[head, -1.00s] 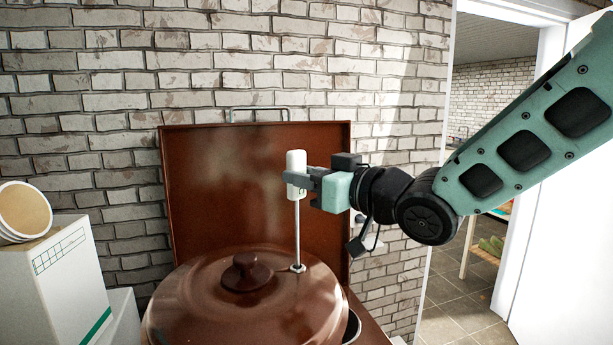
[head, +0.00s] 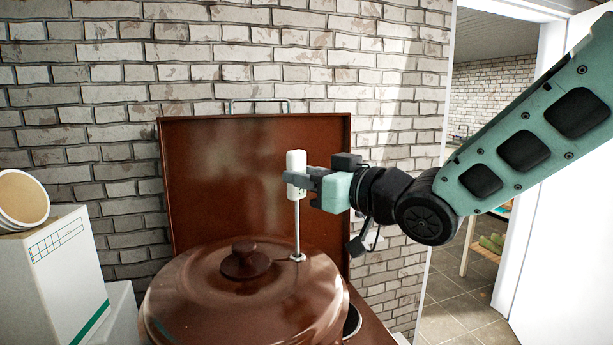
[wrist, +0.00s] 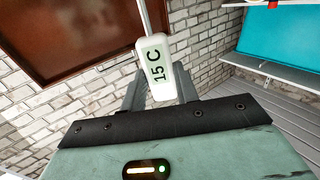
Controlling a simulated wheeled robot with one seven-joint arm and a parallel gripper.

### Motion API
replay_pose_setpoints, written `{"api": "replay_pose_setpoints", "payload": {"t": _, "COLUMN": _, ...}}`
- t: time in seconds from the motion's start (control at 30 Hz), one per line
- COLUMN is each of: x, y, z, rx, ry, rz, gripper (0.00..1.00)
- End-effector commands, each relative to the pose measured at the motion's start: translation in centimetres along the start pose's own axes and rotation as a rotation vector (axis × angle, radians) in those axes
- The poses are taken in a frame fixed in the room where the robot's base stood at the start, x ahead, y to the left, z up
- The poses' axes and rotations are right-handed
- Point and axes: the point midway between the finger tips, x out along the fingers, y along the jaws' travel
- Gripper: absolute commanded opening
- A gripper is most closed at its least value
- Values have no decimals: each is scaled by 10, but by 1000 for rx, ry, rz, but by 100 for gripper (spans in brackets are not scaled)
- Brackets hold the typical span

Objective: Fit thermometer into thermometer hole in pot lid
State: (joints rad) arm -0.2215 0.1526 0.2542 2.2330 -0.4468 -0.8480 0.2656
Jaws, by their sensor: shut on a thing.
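The thermometer has a white head (head: 296,172) and a thin metal stem (head: 297,226) pointing down. My gripper (head: 299,181) is shut on its white head, which reads "15 C" in the wrist view (wrist: 155,68). The stem is near upright, its lower end at a small light metal fitting (head: 297,257) on the brown pot lid (head: 215,285), right of the lid's knob (head: 245,262). I cannot tell how deep the tip is in the hole. The lid covers the pot, whose body is mostly hidden.
A brown upright panel (head: 215,190) stands behind the pot, against the brick wall. A doorway opens at the right, behind my arm.

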Motion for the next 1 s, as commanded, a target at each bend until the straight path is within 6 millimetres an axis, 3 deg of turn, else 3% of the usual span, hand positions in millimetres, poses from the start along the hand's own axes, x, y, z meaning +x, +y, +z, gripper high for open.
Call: {"api": "replay_pose_setpoints", "payload": {"t": 1.0, "x": 0, "y": 0, "z": 25, "rx": 0, "ry": 1, "rz": 0, "gripper": 6}}
